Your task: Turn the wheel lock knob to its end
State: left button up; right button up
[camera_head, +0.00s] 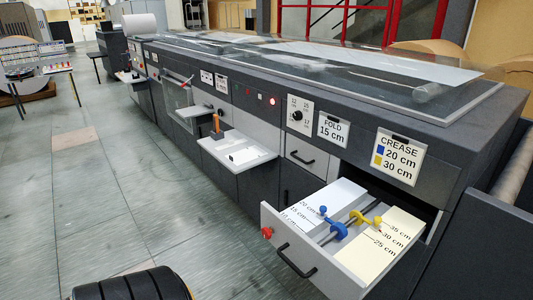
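A grey drawer (340,275) is pulled out from the near end of the long machine. A red knob (267,233) sits on the left end of the drawer front; I cannot tell whether it is the wheel lock knob. Inside, a blue wheel holder (339,231) and a yellow one (375,220) sit on dark rods between two white scale plates. Each holder has a small round knob, one blue (323,210) and one yellow (378,221). The blue holder is near the left scale, the yellow one near the right scale.
A sign (402,157) above the drawer reads CREASE, blue 20 cm, yellow 30 cm. A black dial (297,116) and a FOLD 15 cm sign (333,131) are to its left. A white tray (240,150) juts out beyond the drawer. The floor (130,190) on the left is mostly clear.

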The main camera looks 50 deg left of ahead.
aim_at(266, 232)
jog(key=u, duration=1.45)
